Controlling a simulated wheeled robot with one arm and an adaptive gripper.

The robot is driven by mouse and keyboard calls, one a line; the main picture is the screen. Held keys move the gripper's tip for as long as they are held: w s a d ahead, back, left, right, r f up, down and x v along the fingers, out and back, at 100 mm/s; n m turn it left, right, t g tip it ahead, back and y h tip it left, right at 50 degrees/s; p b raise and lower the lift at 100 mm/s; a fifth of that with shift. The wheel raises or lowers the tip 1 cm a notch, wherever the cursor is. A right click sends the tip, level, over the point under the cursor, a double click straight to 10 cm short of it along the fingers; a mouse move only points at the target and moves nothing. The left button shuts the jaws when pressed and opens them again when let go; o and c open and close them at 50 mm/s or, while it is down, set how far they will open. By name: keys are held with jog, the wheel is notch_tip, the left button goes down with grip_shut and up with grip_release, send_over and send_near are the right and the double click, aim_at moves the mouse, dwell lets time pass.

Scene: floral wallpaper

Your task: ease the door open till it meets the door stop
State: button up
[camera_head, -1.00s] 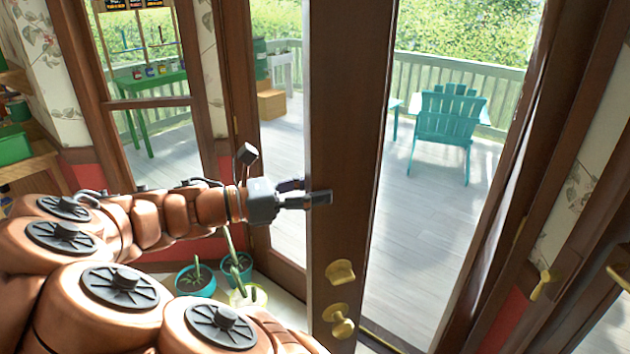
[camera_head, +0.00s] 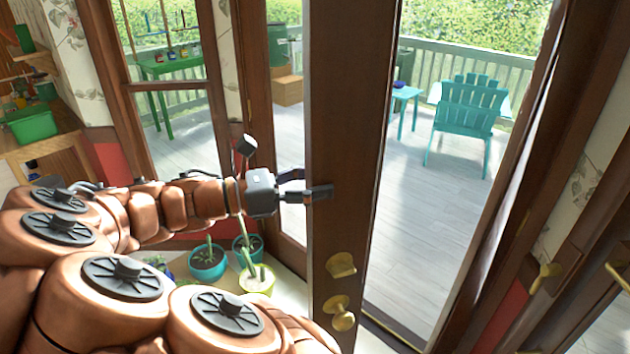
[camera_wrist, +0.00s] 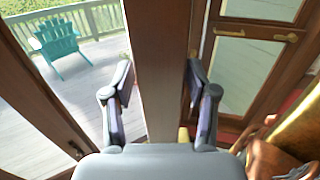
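The door is a dark brown wooden door (camera_head: 345,130) with a brass knob (camera_head: 338,314), seen nearly edge-on in the head view, standing ajar with the deck showing on both sides. My gripper (camera_head: 312,190) reaches it from the left, above the knob. One finger lies across the near side of the door; the other goes behind its edge. In the wrist view the door edge (camera_wrist: 165,60) stands between the spread fingers of my gripper (camera_wrist: 160,78). Whether the fingertips touch the wood I cannot tell. I cannot make out a door stop.
Potted plants (camera_head: 208,260) stand on the floor left of the door. A shelf with a green bin (camera_head: 30,125) is at the far left. The door frame (camera_head: 500,200) is to the right. Outside, a teal chair (camera_head: 465,115) and small table (camera_head: 404,95) stand on the open deck.

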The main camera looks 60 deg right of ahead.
jog(key=shift+o, duration=0.5)
jog(key=shift+w+a, duration=0.1)
jog(key=v, duration=1.1)
jog(key=shift+w+a, duration=0.25)
jog(key=shift+a, duration=0.05)
jog(key=s+a+f+m+t+y, duration=0.55)
jog(key=s+f, duration=0.25)
jog(key=f, duration=0.2)
jog(key=s+a+f+m+t+y, duration=0.1)
jog(key=a+f+m+t+y, duration=0.1)
jog(key=a, duration=0.5)
jog(key=s+a+f+m+t+y, duration=0.1)
jog(key=a+f+t+y, duration=0.2)
jog(key=a, duration=0.5)
jog(key=shift+f+m+y, duration=0.35)
jog(key=shift+f+y, duration=0.55)
jog(key=shift+y, duration=0.35)
jog(key=shift+s, duration=0.1)
jog(key=shift+c, duration=0.2)
